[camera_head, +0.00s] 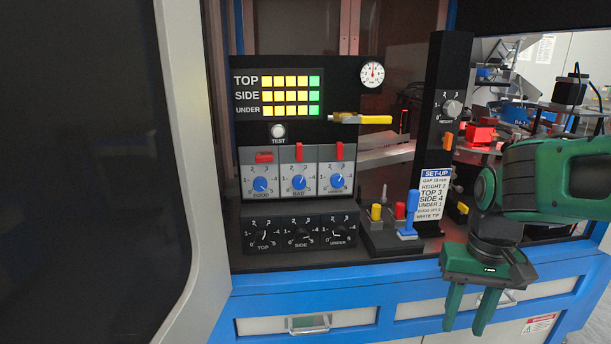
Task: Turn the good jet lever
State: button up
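The good jet lever (264,157) is the red lever at the top of the left panel, marked GOOD. It looks wide and lies crosswise, unlike the upright red levers of the bad jet (298,152) and the third jet (339,151). The blue GOOD dial (260,184) sits below it. My gripper (465,328) is at the lower right, in front of the cabinet drawers and well away from the lever. Its two green fingers point down and stand apart with nothing between them.
A yellow-handled valve (362,119) sticks out right of the display. A small rack (390,242) with colored pegs and a blue tool (408,215) stands right of the dials. A black post (440,130) carries the height dial and set-up card (435,193).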

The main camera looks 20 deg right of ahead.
aim_at(258, 158)
jog(key=u, duration=0.25)
jog(key=k, duration=0.25)
jog(key=u, duration=0.85)
jog(key=k, duration=0.95)
jog(key=u, duration=0.3)
jog(key=i, duration=0.85)
jog(key=z, duration=0.15)
